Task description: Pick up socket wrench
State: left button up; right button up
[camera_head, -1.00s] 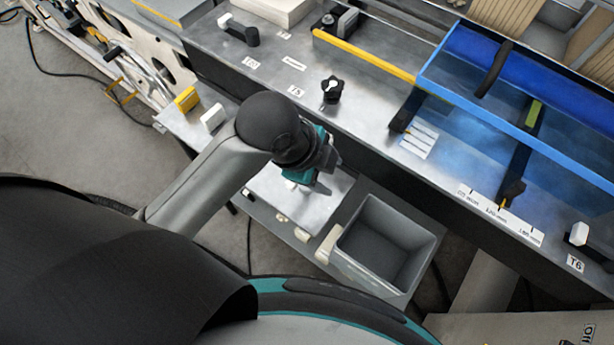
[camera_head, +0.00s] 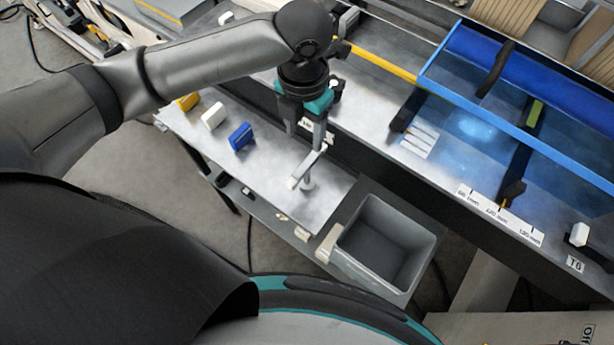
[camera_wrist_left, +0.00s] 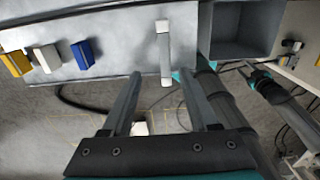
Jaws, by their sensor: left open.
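The socket wrench (camera_head: 310,163) is a slim pale metal tool on the silver side shelf (camera_head: 258,180). In the left wrist view the wrench (camera_wrist_left: 163,52) lies across the shelf's right part, upright in the picture. My left gripper (camera_head: 305,135) is open and empty, pointing down over the shelf by the wrench's upper end in the head view. In the left wrist view the left gripper (camera_wrist_left: 160,82) has its fingers apart, with the wrench ahead between their lines. What looks like my right gripper (camera_wrist_left: 248,70) shows small at the right; its jaws are unclear.
Yellow (camera_head: 188,101), white (camera_head: 213,115) and blue (camera_head: 241,136) blocks stand on the shelf left of the wrench. A grey bin (camera_head: 385,245) adjoins the shelf's right end. The machine bench (camera_head: 390,140) rises behind, with a blue-framed clear cover (camera_head: 500,105).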

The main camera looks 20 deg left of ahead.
aim_at(307, 163)
pick_arm(q)
notch_tip(307, 163, down, 8)
jog(key=shift+d+r, duration=0.1)
jog(key=f, duration=0.4)
jog(key=shift+s+d+f, duration=0.25)
jog(key=shift+s+f, duration=0.05)
jog(key=shift+f, duration=0.65)
jog(key=shift+c, duration=0.2)
grip_shut()
jog(key=shift+r, duration=0.1)
